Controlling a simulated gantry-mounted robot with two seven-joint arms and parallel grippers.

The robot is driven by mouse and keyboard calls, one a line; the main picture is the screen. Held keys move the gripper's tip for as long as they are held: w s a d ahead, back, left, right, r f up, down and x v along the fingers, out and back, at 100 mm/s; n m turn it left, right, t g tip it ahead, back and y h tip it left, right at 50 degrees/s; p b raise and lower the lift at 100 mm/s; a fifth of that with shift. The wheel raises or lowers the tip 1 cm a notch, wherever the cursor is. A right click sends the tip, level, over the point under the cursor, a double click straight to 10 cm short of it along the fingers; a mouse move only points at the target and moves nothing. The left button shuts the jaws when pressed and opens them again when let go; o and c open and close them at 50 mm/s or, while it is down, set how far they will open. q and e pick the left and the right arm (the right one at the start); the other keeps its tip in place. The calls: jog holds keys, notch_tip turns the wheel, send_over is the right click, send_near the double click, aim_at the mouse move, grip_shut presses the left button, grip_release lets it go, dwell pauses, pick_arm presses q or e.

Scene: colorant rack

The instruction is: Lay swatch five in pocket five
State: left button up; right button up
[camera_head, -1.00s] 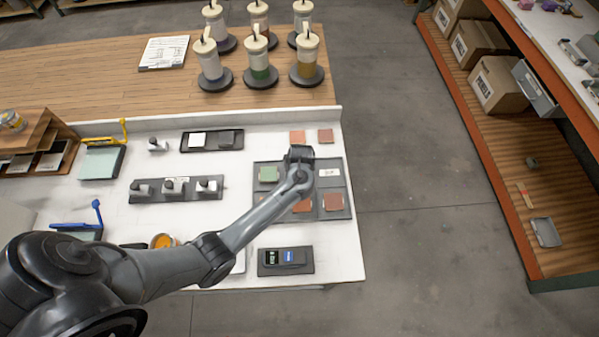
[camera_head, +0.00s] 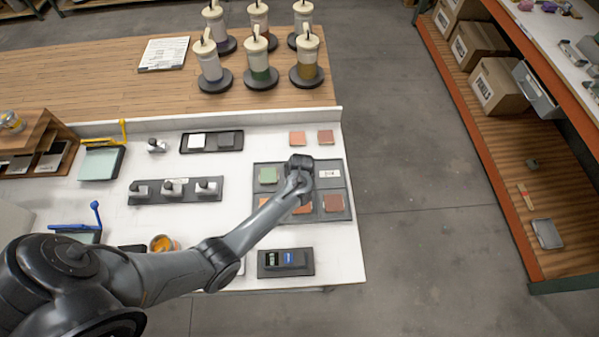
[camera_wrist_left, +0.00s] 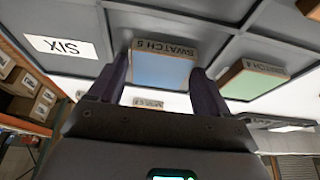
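The blue swatch five (camera_wrist_left: 160,70), labelled SWATCH 5, is between the fingers of my left gripper (camera_wrist_left: 162,82) in the left wrist view. The fingers appear to press its two sides. It is over the dark grey tray (camera_wrist_left: 105,17), in line with the pocket between the green swatch four (camera_wrist_left: 250,80) and the pocket labelled SIX (camera_wrist_left: 62,46). I cannot tell whether it touches the pocket floor. In the head view my left gripper (camera_head: 299,168) is over the tray's back row, and my arm hides swatch five and pocket five. My right gripper is not in view.
Reddish swatches (camera_head: 334,202) sit in the tray's front row. Two more tiles (camera_head: 297,138) lie behind the tray. A dark device (camera_head: 286,262) lies in front of it. A rack of several small weights (camera_head: 175,189) stands left. The bench's right edge is close.

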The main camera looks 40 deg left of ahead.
pick_arm(q)
jog(key=shift+r, duration=0.55)
jog(key=p+v, duration=0.4)
jog(key=v, duration=0.7)
jog(key=s+d+r+m+h, duration=0.1)
jog(key=s+d+r+m, duration=0.2)
jog(key=s, duration=0.4)
jog(key=s+d+r+m+h, duration=0.1)
jog(key=s+d+r+m, duration=0.2)
jog(key=s, duration=0.5)
jog(key=s+d+r+m+h, duration=0.1)
jog(key=s+d+r+m, duration=0.2)
jog(key=s, duration=0.5)
jog(key=shift+s+m, duration=0.25)
jog(key=shift+m, duration=0.65)
jog(key=shift+r, duration=0.1)
